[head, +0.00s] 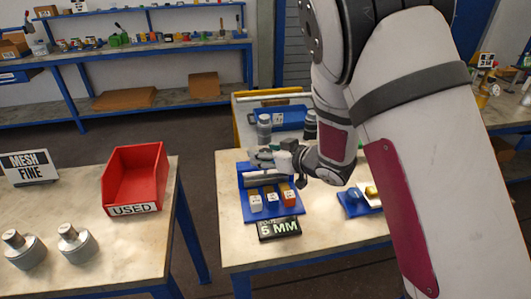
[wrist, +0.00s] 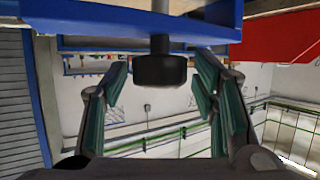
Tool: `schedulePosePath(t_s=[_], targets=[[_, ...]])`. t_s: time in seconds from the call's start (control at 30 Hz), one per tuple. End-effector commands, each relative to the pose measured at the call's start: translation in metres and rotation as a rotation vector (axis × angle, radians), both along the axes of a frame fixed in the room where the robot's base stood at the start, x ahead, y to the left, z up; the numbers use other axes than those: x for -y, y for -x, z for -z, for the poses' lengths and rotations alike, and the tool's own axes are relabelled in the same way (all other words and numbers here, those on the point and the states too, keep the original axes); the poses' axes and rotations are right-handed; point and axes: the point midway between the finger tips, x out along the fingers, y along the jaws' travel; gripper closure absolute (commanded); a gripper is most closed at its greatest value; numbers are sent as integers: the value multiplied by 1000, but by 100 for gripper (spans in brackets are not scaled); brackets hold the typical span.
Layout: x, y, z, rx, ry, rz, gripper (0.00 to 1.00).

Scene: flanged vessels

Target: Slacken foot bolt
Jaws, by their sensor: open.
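In the wrist view, a black round knob or bolt head (wrist: 160,68) on a short stem joins a blue plate (wrist: 130,22) along the picture's top. My gripper (wrist: 165,95) is open, with a teal-padded finger on either side of the knob and clear gaps between; neither finger visibly touches it. I cannot tell there which part is the foot bolt. A black sign reading 5 MM (head: 279,228) lies in front.
A blue tray (head: 352,203) with coloured balls is right. The left bench holds a red USED bin (head: 137,175), metal fittings (head: 75,243) and a MESH FINE sign (head: 29,168).

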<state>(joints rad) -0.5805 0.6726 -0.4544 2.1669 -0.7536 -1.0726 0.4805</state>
Motion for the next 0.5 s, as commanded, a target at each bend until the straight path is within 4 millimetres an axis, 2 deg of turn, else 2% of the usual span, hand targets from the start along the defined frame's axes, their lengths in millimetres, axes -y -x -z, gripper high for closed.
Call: schedulePosePath(t_s=[0.3,0.33,0.5], targets=[[-2,-2,1,0,1,1,46],[-2,-2,1,0,1,1,48],[-2,-2,1,0,1,1,87]])
